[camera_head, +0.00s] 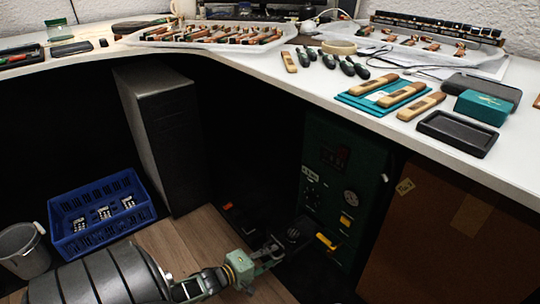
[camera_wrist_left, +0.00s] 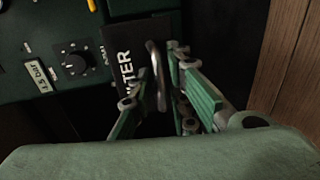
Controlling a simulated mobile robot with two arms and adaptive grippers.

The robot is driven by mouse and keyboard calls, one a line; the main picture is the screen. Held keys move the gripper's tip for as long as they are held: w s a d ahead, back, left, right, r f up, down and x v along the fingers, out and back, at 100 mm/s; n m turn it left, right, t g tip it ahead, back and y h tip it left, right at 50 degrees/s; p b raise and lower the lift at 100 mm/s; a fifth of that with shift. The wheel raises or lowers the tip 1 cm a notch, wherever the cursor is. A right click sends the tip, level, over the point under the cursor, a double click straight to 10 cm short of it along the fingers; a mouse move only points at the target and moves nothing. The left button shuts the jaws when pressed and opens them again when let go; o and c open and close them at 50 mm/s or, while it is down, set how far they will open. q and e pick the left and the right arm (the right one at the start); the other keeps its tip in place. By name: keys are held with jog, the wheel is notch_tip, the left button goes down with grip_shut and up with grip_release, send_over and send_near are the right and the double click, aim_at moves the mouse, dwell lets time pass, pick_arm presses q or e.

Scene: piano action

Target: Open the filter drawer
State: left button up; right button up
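The green machine's black filter drawer front (camera_wrist_left: 124,50) shows in the left wrist view, with partly hidden white lettering ending in "TER". A curved metal handle (camera_wrist_left: 157,75) stands out from it. My left gripper (camera_wrist_left: 162,82) has its two green-padded fingers apart, one on each side of the handle. I cannot tell whether either finger touches it. In the head view my left gripper (camera_head: 277,246) is low in front of the green machine (camera_head: 343,165), and the handle is too dark to make out. My right gripper is not in view.
A dial knob (camera_wrist_left: 74,62) is beside the drawer front. A brown cardboard box (camera_head: 430,240) stands right of the machine. A dark cabinet (camera_head: 160,135), a blue crate (camera_head: 102,212) and a grey bin (camera_head: 22,250) are to the left. The white worktop (camera_head: 300,85) overhangs the machine.

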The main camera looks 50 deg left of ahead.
pick_arm(q)
jog(key=shift+s, duration=0.1)
jog(key=d+v, duration=0.1)
jog(key=v, duration=1)
jog(key=shift+s+a+r, duration=0.2)
jog(key=shift+s+a, duration=0.2)
jog(key=shift+a, duration=0.05)
